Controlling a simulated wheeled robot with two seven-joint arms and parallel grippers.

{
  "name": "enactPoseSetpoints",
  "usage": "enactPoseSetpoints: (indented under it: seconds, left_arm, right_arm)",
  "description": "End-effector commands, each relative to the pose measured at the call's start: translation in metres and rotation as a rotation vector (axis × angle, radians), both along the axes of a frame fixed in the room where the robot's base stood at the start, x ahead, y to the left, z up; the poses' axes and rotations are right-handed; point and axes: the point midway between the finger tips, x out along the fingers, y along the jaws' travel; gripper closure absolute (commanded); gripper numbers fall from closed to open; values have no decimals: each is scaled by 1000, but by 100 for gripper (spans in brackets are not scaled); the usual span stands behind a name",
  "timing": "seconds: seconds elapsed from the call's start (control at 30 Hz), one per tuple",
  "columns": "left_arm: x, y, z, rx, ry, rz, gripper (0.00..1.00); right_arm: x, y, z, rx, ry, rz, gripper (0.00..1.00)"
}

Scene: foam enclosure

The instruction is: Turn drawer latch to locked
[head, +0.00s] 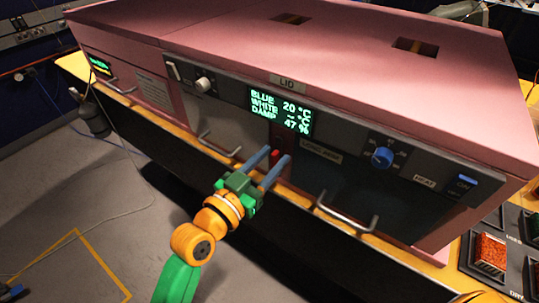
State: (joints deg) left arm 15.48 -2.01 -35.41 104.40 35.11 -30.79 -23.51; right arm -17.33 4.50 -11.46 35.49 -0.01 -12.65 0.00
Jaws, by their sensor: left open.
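A small red latch (275,154) sits on a dark red plate below the green-lettered display, on the front of the pink enclosure. My left gripper (278,153) comes up from below with two blue-grey fingers spread. The fingertips lie to either side of the latch in the picture. I cannot tell whether they touch it or how far they are from the panel. The latch's turn position is too small to read. My right gripper is not in view.
Drawer handles (347,216) stick out to the right and left (218,146) of the latch. A blue heat knob (382,158), a blue switch (466,182) and a white knob (203,85) are on the panel. Bins with orange contents (490,250) stand at lower right.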

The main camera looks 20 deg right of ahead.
Motion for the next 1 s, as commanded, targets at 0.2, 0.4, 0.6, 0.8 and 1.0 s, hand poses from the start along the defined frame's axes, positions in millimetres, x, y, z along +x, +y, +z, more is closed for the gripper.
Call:
enactPoseSetpoints:
  seconds: [0.2, 0.4, 0.6, 0.8, 1.0]
  left_arm:
    - [2, -2, 0, 0, 0, 1, 55]
    - [2, -2, -1, 0, 0, 1, 98]
    - [2, -2, -1, -1, 1, 1, 100]
    - [2, -1, 0, -19, 26, 2, 100]
    - [4, 0, 0, -85, 110, 0, 100]
  right_arm:
    - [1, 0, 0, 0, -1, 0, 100]
    - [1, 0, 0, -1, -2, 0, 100]
    - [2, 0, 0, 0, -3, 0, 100]
    - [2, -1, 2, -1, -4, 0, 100]
    - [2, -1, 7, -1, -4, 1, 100]
